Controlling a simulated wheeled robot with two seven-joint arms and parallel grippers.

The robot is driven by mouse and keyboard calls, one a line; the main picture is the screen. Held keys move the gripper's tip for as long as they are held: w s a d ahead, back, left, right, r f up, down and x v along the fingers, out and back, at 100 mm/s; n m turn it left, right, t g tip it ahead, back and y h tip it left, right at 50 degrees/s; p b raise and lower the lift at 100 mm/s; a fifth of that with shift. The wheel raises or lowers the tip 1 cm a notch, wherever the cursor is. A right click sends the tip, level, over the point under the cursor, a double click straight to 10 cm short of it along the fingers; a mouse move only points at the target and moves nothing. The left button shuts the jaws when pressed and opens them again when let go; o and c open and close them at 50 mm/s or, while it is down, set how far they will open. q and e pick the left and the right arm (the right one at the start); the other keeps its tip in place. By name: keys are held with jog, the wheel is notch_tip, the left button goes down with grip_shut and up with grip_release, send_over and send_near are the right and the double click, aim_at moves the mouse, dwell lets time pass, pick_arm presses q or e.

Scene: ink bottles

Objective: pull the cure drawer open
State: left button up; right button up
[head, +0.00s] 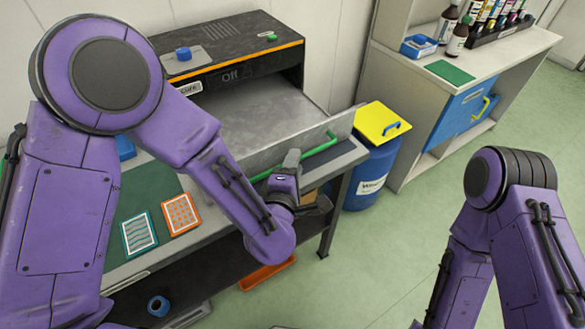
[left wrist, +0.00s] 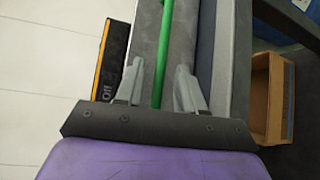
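The cure unit (head: 232,60) is a black box with an orange stripe and an "Off" display. Its drawer (head: 262,112) stands out from the unit, with its grey metal tray bare. A green bar handle (head: 318,147) runs along the drawer's front panel. My left gripper (head: 289,172) is at the handle. In the left wrist view, my left gripper's fingers (left wrist: 160,88) stand on either side of the green handle (left wrist: 162,60), with a gap on both sides. The gripper is open. My right arm shows at the lower right, but its gripper is out of view.
Two patterned cards, one teal (head: 139,234) and one orange (head: 181,214), lie on the bench left of my gripper. A blue waste bin with a yellow lid (head: 381,122) stands right of the bench. A cardboard box (left wrist: 268,95) is below. The green floor at right is clear.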

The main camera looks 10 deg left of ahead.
pick_arm(q)
jog(key=s+a+r+p, duration=0.1)
jog(key=s+p, duration=0.2)
jog(key=s, duration=0.7)
jog(key=shift+r+p, duration=0.2)
jog(key=shift+p, duration=0.15)
jog(key=shift+s, duration=0.1)
